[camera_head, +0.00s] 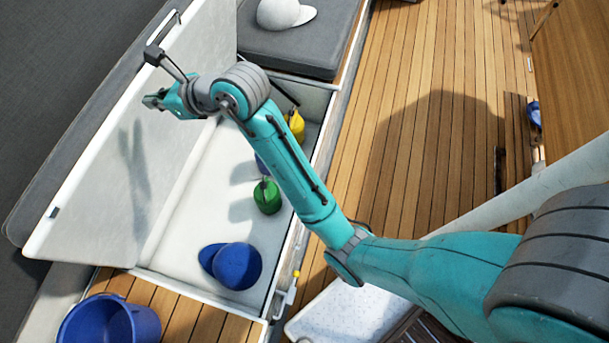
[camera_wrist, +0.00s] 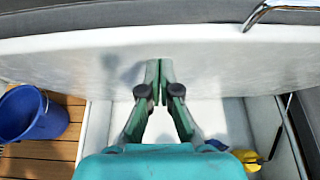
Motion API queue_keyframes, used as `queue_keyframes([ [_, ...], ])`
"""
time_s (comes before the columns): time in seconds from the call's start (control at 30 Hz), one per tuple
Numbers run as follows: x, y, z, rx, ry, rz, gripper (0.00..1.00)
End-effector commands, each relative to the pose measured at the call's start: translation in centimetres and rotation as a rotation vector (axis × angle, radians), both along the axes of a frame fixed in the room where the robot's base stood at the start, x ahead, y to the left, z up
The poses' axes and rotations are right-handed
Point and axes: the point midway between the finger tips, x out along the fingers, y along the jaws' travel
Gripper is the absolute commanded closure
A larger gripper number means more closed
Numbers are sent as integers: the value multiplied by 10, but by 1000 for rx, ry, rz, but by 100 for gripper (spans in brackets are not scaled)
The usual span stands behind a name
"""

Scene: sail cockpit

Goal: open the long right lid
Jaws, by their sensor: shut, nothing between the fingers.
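The long lid (camera_head: 90,205) is a white panel standing raised and leaning back along the left side of an open white locker (camera_head: 185,225). Its inner face (camera_wrist: 235,65) fills the upper part of the wrist view. My gripper (camera_head: 150,101) is at the upper part of this inner face, its fingers shut and empty. In the wrist view the shut fingertips (camera_wrist: 160,66) lie in front of the white panel. I cannot tell whether they touch it. My arm hides part of the locker's right side.
In the locker lie a blue cap (camera_head: 235,265), a green container (camera_head: 267,196) and a yellow one (camera_head: 296,124). A blue bucket (camera_head: 108,320) stands at the near left. A grey cushion (camera_head: 300,45) bears a white cap (camera_head: 284,13).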

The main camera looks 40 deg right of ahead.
Motion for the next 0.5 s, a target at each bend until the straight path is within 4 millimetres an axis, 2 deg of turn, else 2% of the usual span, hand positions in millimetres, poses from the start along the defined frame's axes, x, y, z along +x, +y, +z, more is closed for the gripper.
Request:
queue_keyframes([
  [0.2, 14, 10, 7, -26, 38, 1, 100],
  [0.5, 20, 13, 10, -37, 56, 0, 100],
])
